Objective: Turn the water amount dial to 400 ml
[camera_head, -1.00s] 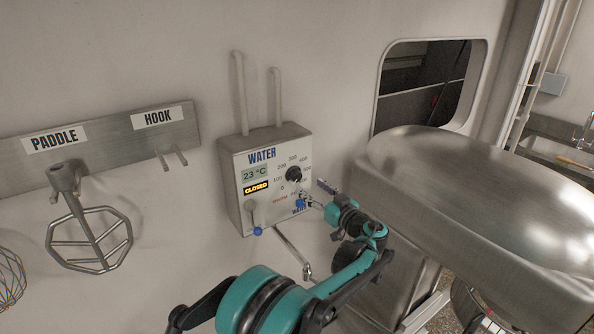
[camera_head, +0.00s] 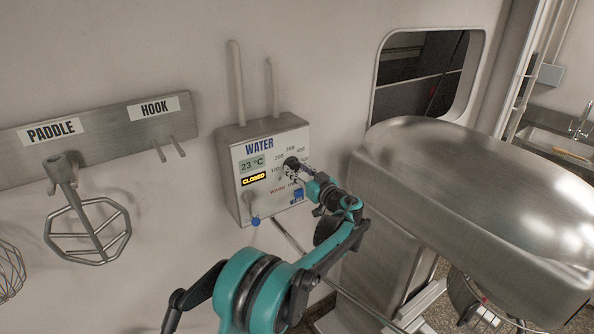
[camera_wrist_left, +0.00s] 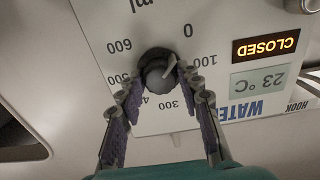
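The water amount dial (camera_wrist_left: 157,68) is a dark round knob on the front of the white water panel (camera_head: 243,200). In the wrist view, which is upside down, its pale pointer mark points to the 0 side of the scale. In the head view the dial (camera_head: 291,162) is partly covered by my left gripper (camera_head: 298,173). In the wrist view my left gripper (camera_wrist_left: 162,84) is open, with one finger on each side of the dial. I cannot tell whether the fingers touch it. The display reads "CLOSED" and 23 °C. My right gripper is not in view.
A lever with a blue knob (camera_head: 255,222) sits low on the panel. A metal rack (camera_head: 110,133) labelled PADDLE and HOOK is at left, with a paddle (camera_head: 88,225) hanging from it. A big metal mixer (camera_head: 470,190) stands close at right.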

